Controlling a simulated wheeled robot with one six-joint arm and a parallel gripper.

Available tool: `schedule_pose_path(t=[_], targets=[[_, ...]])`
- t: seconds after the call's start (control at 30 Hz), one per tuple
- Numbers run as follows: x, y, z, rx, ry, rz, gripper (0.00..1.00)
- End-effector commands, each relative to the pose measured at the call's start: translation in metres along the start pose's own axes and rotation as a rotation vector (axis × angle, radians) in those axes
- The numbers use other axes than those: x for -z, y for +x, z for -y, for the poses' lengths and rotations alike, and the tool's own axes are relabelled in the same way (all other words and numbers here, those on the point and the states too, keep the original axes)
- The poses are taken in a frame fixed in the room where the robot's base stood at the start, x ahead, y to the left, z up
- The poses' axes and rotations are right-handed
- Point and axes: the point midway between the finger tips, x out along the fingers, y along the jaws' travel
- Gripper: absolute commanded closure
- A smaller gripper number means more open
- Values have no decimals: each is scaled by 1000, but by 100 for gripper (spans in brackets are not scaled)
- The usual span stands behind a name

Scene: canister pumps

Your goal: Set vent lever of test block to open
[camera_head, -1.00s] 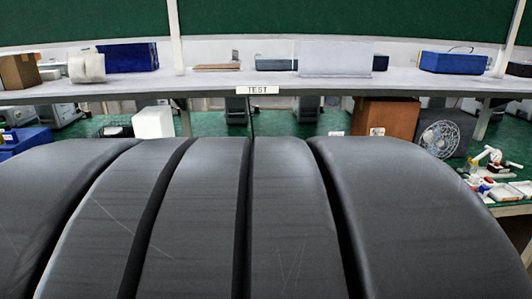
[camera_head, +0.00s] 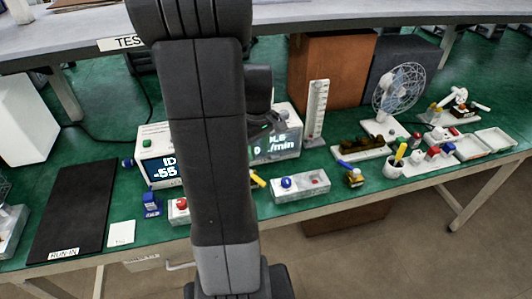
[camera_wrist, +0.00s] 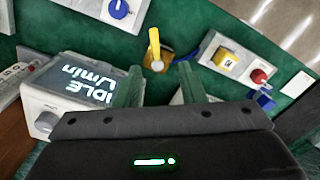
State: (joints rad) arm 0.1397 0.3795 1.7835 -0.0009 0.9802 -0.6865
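In the wrist view a yellow lever (camera_wrist: 153,48) stands on a small brass-coloured fitting on the green bench; I take it to be the vent lever. In the head view only part of the yellow lever (camera_head: 257,179) shows, beside my arm, which hides what lies behind it. No label marks the lever's open position, so I cannot tell its setting. My gripper (camera_wrist: 160,82) is open and empty. Its two fingers point toward the fitting, apart from the lever in the picture; the exact distance is unclear.
A white meter (camera_wrist: 70,92) reading IDLE stands close by the gripper. A grey box with a blue knob (camera_head: 287,183) and one with a red button (camera_wrist: 259,75) flank the lever. A gauge column (camera_head: 317,113), fan (camera_head: 400,92) and black mat (camera_head: 72,212) stand farther off.

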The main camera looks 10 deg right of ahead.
Motion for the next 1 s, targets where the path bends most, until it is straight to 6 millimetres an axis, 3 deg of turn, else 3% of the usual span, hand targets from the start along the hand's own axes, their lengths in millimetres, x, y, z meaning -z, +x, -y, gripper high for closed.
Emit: schedule_pose_path(t=[0.27,0.7,1.0], targets=[[4,16,-4,2,-12,1,64],[3,96,-4,3,-11,2,64],[4,131,-4,1,-11,0,64]])
